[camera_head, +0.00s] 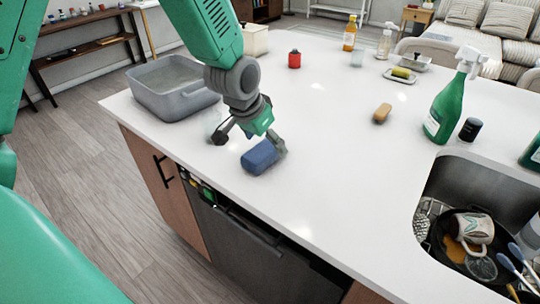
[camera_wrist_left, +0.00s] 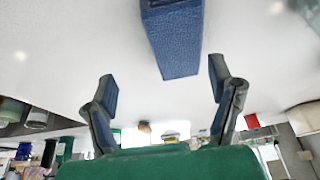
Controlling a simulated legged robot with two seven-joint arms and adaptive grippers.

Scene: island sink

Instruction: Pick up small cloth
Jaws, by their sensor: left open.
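The small cloth (camera_head: 259,158) is a blue folded block lying on the white island counter near its front edge. My left gripper (camera_head: 250,142) is open just above and behind it, fingers pointing down. One finger shows at the cloth's right end, the other to its left over bare counter. In the left wrist view the blue cloth (camera_wrist_left: 173,42) shows beyond the spread fingertips of the gripper (camera_wrist_left: 162,82), with nothing between the fingers. Whether a finger touches the cloth I cannot tell. My right gripper is not in view.
A grey basin (camera_head: 172,95) stands left of my left gripper. A tan sponge (camera_head: 382,113), a green spray bottle (camera_head: 447,108) and a black-capped jar (camera_head: 470,130) stand to the right. The sink (camera_head: 468,185) holds dishes. A red container (camera_head: 294,59) is farther back. The middle counter is clear.

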